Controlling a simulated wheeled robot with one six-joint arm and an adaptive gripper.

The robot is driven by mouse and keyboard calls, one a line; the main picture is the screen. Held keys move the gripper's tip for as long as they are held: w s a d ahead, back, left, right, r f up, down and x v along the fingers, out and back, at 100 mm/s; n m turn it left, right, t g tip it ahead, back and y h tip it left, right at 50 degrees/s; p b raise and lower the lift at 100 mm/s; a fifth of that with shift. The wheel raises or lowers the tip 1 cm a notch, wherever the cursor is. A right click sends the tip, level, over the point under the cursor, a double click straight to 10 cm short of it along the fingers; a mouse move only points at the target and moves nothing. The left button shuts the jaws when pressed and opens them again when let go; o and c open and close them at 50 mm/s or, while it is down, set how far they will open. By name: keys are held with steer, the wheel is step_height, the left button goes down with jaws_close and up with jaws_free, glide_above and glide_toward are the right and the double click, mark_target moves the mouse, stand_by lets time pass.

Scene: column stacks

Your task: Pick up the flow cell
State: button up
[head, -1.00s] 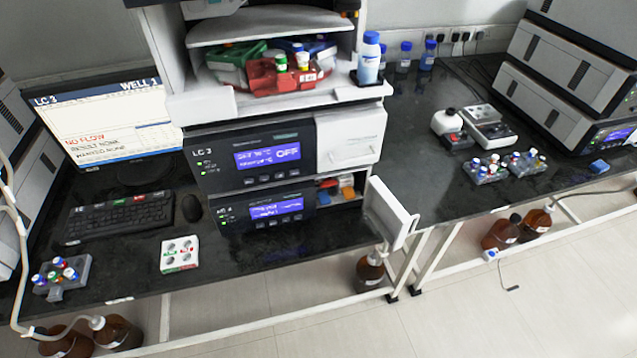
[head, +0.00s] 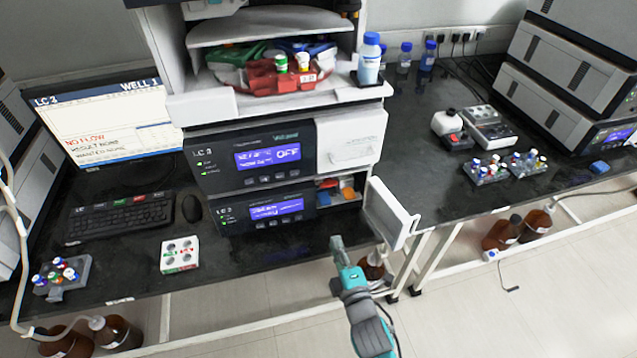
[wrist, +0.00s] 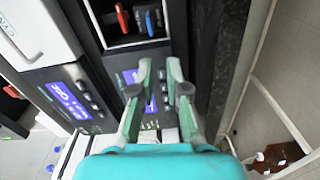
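My gripper (head: 337,243) is in front of the lower LC 3 module, near the bench's front edge. In the wrist view its two fingers (wrist: 160,68) stand apart with nothing between them. An open compartment (head: 322,206) at the module's right side holds small coloured blocks. An orange-red block (head: 347,187) shows there in the head view. In the wrist view a red piece (wrist: 122,18) and a blue piece (wrist: 150,22) sit in the compartment beyond the fingertips. I cannot tell which of these is the flow cell.
A white door (head: 390,212) stands swung open just right of the compartment. A white four-hole block (head: 180,254) and a vial rack (head: 61,276) lie on the left bench. A brown bottle (head: 372,266) stands below the bench edge.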

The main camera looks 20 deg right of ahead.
mark_target(321, 201)
steer(key=shift+n, duration=0.6)
steer(key=w, duration=0.2)
steer(key=w+r, duration=0.1)
steer(key=w, duration=0.1)
steer(key=shift+a+r, duration=0.15)
steer(key=shift+r, duration=0.05)
steer(key=shift+w+f, duration=0.1)
steer(key=shift+w, duration=5.15)
jaws_close()
